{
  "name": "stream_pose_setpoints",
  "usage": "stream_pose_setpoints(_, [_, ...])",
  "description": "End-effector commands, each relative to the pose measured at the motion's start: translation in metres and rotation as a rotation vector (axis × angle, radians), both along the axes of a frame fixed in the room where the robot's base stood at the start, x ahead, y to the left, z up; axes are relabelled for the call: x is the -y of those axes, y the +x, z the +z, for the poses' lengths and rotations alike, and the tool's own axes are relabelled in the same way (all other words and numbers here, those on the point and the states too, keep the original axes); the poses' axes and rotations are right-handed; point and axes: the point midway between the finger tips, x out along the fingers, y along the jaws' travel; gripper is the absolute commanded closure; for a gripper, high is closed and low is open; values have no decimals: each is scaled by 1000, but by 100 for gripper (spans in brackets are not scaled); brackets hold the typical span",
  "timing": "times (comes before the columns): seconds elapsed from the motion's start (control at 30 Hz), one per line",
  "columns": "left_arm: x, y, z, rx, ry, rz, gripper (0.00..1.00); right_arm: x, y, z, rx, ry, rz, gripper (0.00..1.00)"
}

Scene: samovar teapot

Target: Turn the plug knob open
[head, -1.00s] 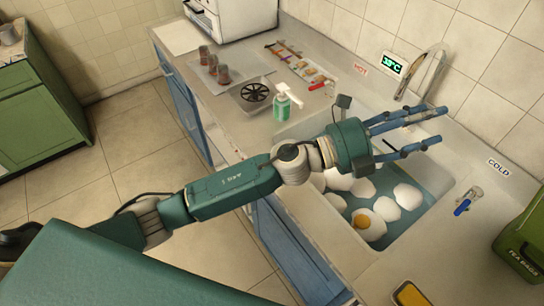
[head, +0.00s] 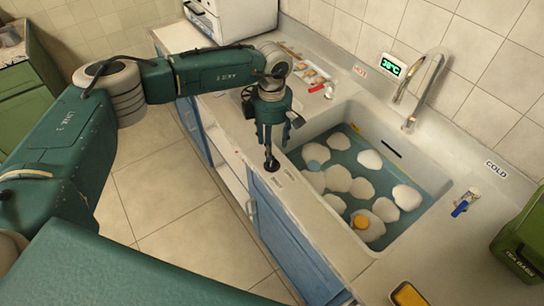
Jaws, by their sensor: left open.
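A small dark knob (head: 271,165), which looks like the plug knob, is on the near rim of the sink (head: 345,112), beside small markings too small to read. My left gripper (head: 272,142) points down just above it with its fingers open. I cannot tell whether the fingers touch or straddle the knob, and its turned position is unclear. The sink holds bluish water with several white foamy clumps and a round yellow-orange thing (head: 361,222). My right gripper is not in view.
A chrome faucet (head: 428,85) stands behind the sink, with a red-handled tap (head: 328,92) and a blue-handled tap (head: 461,207) at its sides. A green tea-bag box (head: 520,245) is at right. A yellow sponge-like thing (head: 408,296) lies at the front.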

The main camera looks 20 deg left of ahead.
Motion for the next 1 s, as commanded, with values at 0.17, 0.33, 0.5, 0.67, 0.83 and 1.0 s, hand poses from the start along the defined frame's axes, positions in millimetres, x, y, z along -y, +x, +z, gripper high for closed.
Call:
stream_pose_setpoints(0.17, [1,-2,-34,-5,-1,0,50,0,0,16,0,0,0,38])
stream_pose_setpoints(0.33, [2,-1,-59,-3,-2,0,50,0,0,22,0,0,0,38])
stream_pose_setpoints(0.5, [2,-1,-72,-1,-3,-1,50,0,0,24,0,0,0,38])
stream_pose_setpoints(0.67, [1,0,-74,0,-4,-1,50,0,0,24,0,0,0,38])
stream_pose_setpoints(0.83, [2,0,-74,0,-4,-1,58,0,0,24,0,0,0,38])
stream_pose_setpoints(1.0, [1,0,-74,0,-4,0,92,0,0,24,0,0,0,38])
